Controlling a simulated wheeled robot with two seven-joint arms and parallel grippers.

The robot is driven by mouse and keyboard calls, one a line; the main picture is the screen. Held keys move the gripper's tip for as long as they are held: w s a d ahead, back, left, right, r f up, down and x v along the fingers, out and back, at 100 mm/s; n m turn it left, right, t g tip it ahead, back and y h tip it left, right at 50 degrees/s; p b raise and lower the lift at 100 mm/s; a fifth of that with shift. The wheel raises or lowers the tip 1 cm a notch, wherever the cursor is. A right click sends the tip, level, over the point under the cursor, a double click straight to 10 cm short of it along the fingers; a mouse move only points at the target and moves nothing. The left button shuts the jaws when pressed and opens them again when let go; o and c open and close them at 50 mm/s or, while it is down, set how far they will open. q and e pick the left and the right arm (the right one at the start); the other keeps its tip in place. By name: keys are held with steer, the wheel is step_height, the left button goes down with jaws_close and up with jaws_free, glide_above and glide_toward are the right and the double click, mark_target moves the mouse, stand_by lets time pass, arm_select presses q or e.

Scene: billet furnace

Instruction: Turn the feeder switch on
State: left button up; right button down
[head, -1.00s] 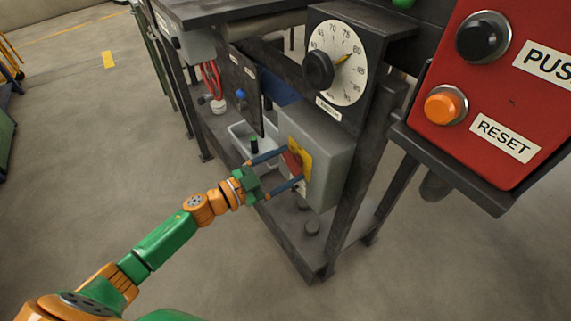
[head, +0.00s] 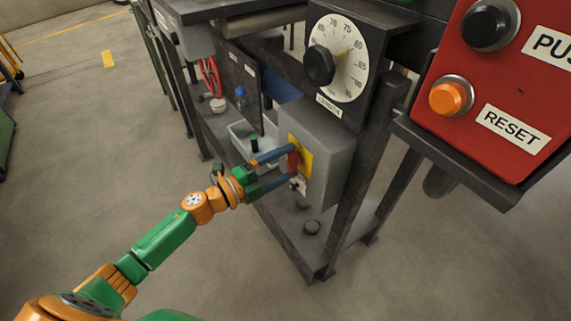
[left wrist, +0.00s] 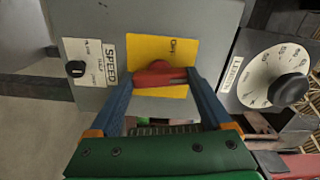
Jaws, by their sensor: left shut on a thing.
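The red switch handle (head: 294,160) sits on a yellow plate (head: 306,148) on the front of a grey box (head: 333,165). In the left wrist view the red handle (left wrist: 160,74) lies roughly crosswise on the yellow plate (left wrist: 150,47), below small black lettering. My left gripper (head: 291,163) is at the box with its two blue fingers on either side of the handle. In the left wrist view my left gripper (left wrist: 160,80) is shut on the handle, one finger at each end. My right gripper is not in view.
A small black knob (left wrist: 76,68) by a SPEED label is on the same box. A dial with a black knob (head: 320,66) stands above it. A red panel (head: 500,90) with an orange RESET button (head: 450,96) is at the right. A white bin (head: 240,133) stands behind the gripper.

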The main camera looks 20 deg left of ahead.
arm_select(q)
steer(key=shift+f+m, duration=0.1)
steer(key=shift+m, duration=0.7)
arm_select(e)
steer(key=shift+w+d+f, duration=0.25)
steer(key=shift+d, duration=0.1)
arm_select(q)
steer(key=shift+m, duration=0.4)
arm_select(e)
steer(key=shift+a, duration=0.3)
arm_select(q)
steer(key=o, duration=1.2)
steer(key=shift+c, duration=0.2)
steer(key=v, duration=0.7)
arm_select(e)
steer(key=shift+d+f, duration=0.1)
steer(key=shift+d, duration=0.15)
